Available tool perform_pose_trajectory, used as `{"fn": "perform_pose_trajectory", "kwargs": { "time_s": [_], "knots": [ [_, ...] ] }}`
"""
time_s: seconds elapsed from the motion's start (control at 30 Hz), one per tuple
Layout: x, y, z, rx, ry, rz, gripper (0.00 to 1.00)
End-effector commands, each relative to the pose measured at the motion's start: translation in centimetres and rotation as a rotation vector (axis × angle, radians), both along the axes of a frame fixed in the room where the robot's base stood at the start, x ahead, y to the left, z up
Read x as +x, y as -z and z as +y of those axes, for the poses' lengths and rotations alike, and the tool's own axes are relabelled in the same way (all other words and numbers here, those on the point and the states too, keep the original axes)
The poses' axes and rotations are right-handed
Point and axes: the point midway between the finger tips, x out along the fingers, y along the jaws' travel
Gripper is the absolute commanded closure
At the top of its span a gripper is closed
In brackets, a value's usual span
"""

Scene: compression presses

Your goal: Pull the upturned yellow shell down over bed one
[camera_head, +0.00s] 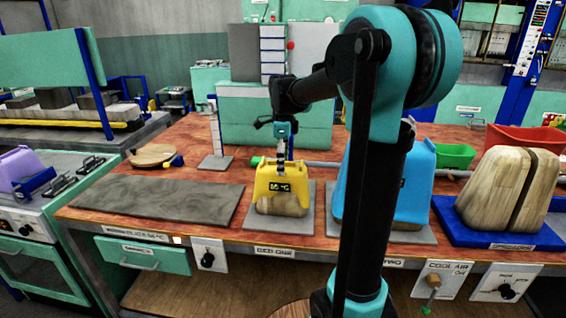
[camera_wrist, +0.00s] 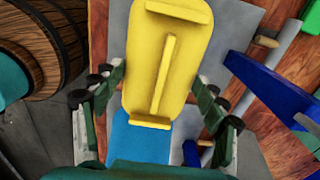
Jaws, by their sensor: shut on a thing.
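The yellow shell (camera_head: 283,178) stands on bed one, over a rounded wooden form (camera_head: 282,205) whose lower part shows beneath its edge. It has a small dark display on its front. In the wrist view the shell (camera_wrist: 168,55) shows its smooth face with a raised yellow rib. My gripper (camera_head: 284,163) reaches down to the shell's top from behind and is shut on it; its two fingers (camera_wrist: 160,95) show on either side of the shell in the wrist view. The exact contact is hidden.
A blue shell (camera_head: 414,185) stands to the right, partly behind my arm. A split wooden form (camera_head: 500,190) sits on a blue base further right. A bare grey slab (camera_head: 160,199) lies left of bed one. A grey post (camera_head: 215,135) stands behind.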

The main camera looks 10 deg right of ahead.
Motion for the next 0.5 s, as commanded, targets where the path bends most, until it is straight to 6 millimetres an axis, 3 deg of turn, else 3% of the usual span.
{"fn": "perform_pose_trajectory", "kwargs": {
  "time_s": [0.5],
  "knots": [
    [0.0, 0.73, 0.0, 0.0, 0.0, 0.0, 0.81]
  ]
}}
